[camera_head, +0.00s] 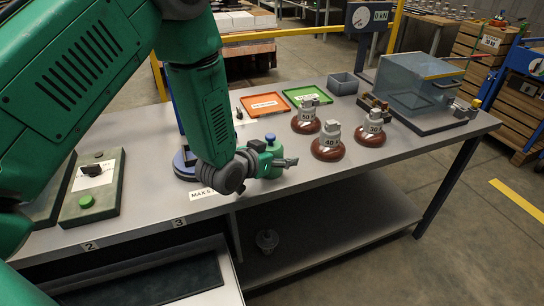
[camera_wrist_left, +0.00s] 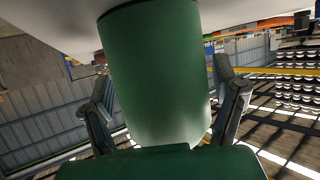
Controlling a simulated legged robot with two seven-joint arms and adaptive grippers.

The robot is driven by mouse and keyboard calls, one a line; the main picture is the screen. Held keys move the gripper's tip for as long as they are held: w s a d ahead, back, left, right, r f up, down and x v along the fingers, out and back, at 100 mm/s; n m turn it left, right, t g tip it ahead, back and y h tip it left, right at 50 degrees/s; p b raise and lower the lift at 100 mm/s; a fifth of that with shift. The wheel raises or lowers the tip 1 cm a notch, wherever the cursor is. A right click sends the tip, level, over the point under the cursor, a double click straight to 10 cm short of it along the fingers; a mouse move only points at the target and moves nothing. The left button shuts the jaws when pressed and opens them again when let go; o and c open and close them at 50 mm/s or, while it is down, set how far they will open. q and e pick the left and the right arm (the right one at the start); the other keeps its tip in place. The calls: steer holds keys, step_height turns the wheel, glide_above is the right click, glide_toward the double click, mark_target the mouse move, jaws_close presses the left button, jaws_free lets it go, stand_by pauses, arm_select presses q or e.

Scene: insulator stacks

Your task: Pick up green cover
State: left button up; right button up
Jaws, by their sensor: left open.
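The green cover (camera_wrist_left: 155,75) is a smooth green cylinder. In the left wrist view it stands upside down in the picture against the pale table top, between the two fingers of my left gripper (camera_wrist_left: 165,105). The fingers are spread, one on each side, with the cover between them; I see no clear contact. In the head view my left gripper (camera_head: 284,162) is low over the front of the table, and the green cover (camera_head: 271,146) with a blue top shows just behind it, partly hidden. My right gripper is in neither view.
Several brown-based grey insulators (camera_head: 326,143) stand to the right on the table (camera_head: 400,153). Behind are an orange tray (camera_head: 264,105), a green tray (camera_head: 307,95) and a grey bin (camera_head: 343,84). A clear-walled box (camera_head: 420,85) stands at right. A green panel (camera_head: 92,190) lies left.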

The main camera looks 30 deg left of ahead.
arm_select(q)
steer(key=shift+a, duration=0.35)
steer(key=c, duration=1.3)
steer(key=shift+o, duration=0.2)
